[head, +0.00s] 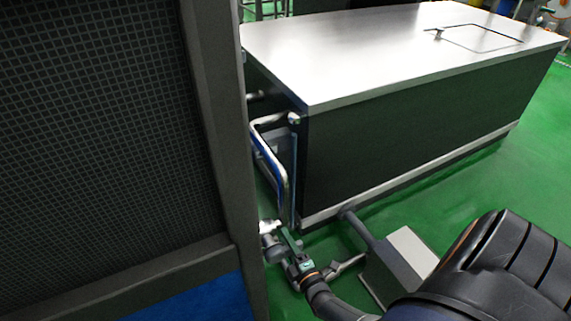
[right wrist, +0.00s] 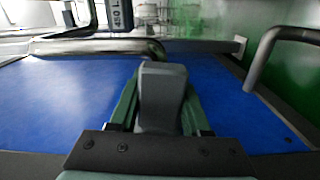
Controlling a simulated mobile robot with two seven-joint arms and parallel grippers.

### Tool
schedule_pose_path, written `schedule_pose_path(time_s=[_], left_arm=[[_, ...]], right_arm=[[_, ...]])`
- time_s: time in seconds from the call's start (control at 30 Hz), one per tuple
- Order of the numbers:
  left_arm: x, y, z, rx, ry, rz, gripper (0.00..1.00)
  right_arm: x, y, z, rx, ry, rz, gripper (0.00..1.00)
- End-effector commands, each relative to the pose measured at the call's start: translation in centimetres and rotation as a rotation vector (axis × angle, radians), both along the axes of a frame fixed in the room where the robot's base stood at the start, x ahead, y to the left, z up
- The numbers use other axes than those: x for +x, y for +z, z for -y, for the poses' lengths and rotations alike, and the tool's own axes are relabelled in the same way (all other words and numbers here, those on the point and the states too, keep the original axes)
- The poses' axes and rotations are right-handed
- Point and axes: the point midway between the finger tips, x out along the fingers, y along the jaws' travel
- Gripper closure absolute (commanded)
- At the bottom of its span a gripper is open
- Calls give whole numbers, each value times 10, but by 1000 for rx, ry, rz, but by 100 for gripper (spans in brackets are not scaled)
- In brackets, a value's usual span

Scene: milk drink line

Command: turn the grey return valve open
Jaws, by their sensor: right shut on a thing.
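The grey valve handle (right wrist: 161,98) is a blunt upright block in the middle of the right wrist view. My right gripper (right wrist: 160,84) has its green fingers on both sides of the handle and is shut on it. In the head view my right gripper (head: 287,240) is low, left of centre, beside grey pipework (head: 270,246) near the floor. There the handle is too small and covered to make out, and its turn angle cannot be told. My left gripper is not in view.
A large steel-topped tank (head: 400,45) with dark sides stands behind and to the right. A dark mesh panel (head: 95,110) fills the left. Bent steel pipes (head: 283,165) rise just beyond the gripper. A blue surface (right wrist: 70,95) lies behind the handle. Green floor (head: 465,195) is clear at right.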

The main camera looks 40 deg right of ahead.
Motion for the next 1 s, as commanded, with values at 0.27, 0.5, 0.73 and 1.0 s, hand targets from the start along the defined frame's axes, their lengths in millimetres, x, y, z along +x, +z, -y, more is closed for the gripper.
schedule_pose_path(time_s=[0.27,0.5,0.73,1.0], left_arm=[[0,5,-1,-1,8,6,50],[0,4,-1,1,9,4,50],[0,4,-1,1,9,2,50],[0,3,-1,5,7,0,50]], right_arm=[[1,6,0,-85,1,-17,100],[2,7,1,-106,1,-21,100],[2,7,1,-108,2,-21,100],[1,6,0,-105,1,-22,27]])
